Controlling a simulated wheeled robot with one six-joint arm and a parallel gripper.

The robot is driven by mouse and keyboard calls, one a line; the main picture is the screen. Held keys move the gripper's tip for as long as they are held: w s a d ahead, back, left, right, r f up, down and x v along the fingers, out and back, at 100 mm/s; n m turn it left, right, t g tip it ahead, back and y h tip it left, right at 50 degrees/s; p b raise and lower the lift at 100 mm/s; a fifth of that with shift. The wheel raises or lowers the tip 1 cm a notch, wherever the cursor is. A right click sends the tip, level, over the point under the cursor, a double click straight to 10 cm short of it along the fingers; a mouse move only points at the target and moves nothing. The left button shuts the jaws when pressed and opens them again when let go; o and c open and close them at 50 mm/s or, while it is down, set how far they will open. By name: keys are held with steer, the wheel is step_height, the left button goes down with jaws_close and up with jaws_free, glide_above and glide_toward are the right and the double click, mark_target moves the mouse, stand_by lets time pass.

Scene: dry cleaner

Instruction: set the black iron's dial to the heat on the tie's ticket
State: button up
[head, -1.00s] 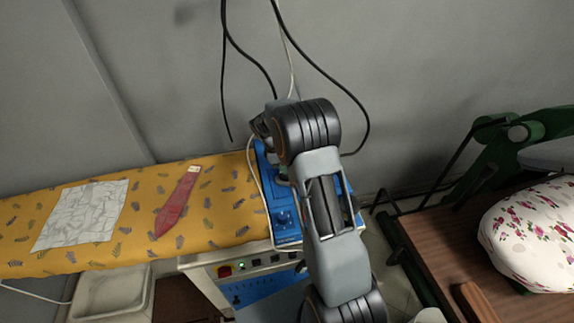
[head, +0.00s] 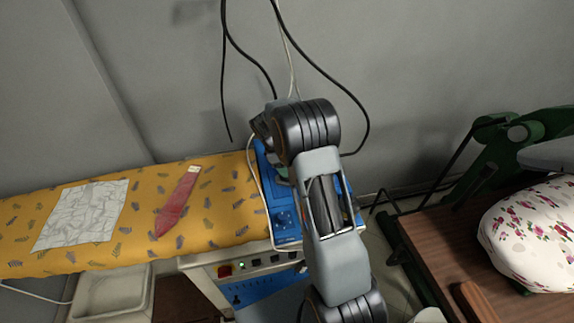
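A red tie (head: 176,207) lies on the yellow patterned ironing board. A small pale ticket (head: 194,169) is at its upper end; its writing is too small to read. My arm reaches over the blue iron rest (head: 284,222) at the board's right end. My gripper is hidden behind my own arm, so I cannot see its fingers or what they touch. The black iron and its dial cannot be made out; my arm covers much of the blue rest.
A crumpled white cloth (head: 82,215) lies on the ironing board (head: 225,205). Black cables (head: 248,57) hang down the wall behind the rest. A control panel (head: 256,263) is below it. At right are a brown wooden table (head: 440,247), a green press frame (head: 505,150) and a floral pad (head: 535,235).

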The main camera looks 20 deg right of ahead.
steer(key=shift+r, duration=0.1)
steer(key=b+v, duration=0.1)
steer(key=v, duration=1.2)
steer(key=shift+a+r, duration=0.15)
steer(key=shift+r, duration=0.15)
steer(key=shift+b, duration=0.3)
steer(key=s+d+f+n, duration=0.1)
steer(key=f, duration=0.3)
steer(key=s+d+f+n+t+b, duration=0.1)
steer(key=d+f+n, duration=0.1)
steer(key=f, duration=0.2)
steer(key=s+d+f+n+b, duration=0.1)
steer(key=f, duration=0.3)
steer(key=shift+d+f+t+h, duration=0.2)
steer(key=shift+f+t+h, duration=0.2)
